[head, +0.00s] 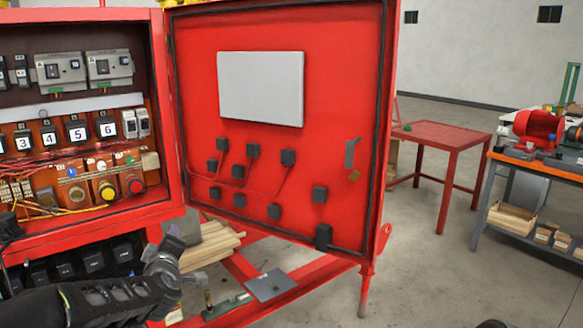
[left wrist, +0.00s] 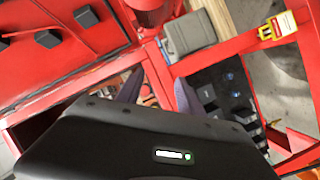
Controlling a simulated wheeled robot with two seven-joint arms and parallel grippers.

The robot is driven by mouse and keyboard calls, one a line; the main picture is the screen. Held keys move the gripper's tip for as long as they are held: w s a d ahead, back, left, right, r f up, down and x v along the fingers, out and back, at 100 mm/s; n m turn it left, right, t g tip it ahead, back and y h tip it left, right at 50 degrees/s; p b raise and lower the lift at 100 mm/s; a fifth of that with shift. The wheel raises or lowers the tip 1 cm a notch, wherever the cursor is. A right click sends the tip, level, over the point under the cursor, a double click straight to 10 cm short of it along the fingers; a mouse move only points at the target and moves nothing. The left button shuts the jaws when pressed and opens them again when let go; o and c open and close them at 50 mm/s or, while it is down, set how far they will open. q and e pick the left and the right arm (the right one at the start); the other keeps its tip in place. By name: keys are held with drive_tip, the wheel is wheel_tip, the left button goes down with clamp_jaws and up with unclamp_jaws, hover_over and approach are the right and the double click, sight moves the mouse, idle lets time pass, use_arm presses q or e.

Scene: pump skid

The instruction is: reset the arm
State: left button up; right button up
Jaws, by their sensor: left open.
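My left arm comes in from the lower left of the head view. Its gripper (head: 176,240) is below the open red control cabinet (head: 178,150), in front of the red frame. In the left wrist view, the purple-grey fingers of my left gripper (left wrist: 158,92) stand apart with nothing seen between them. The dark gripper body hides much of the lower part of that view. My right gripper does not show in either view.
The cabinet's open red door (head: 330,180) hangs just right of my left gripper. Wooden planks (head: 212,246) and a grey plate (head: 270,285) lie low on the red frame (head: 318,277). A red table (head: 440,132) and a workbench (head: 545,168) stand at right, with clear floor before them.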

use_arm(q)
drive_tip(key=s+d+f+m+g+h, duration=0.2)
drive_tip(key=s+d+f+m, duration=0.15)
drive_tip(key=f, duration=0.55)
drive_tip(key=s+d+f+m+g+h, duration=0.2)
drive_tip(key=s+d+f, duration=0.25)
drive_tip(key=f, duration=0.45)
drive_tip(key=s+d+f+m+g+h, duration=0.25)
drive_tip(key=d+f, duration=0.25)
drive_tip(key=f, duration=0.5)
drive_tip(key=s+d+f+m+g, duration=0.1)
drive_tip(key=s+d+f+g, duration=0.1)
drive_tip(key=s+f, duration=0.4)
drive_tip(key=s+d+f+m+g+h, duration=0.1)
drive_tip(key=s+f, duration=0.5)
drive_tip(key=s, duration=1)
drive_tip(key=s+d+f+m+g+h, duration=0.1)
drive_tip(key=s+d+f+g, duration=0.4)
drive_tip(key=s, duration=0.6)
wheel_tip(320, 180, down, 2)
drive_tip(key=shift+d+m, duration=0.7)
drive_tip(key=shift+d, duration=0.2)
drive_tip(key=shift+h, duration=0.25)
drive_tip(key=shift+c, duration=0.8)
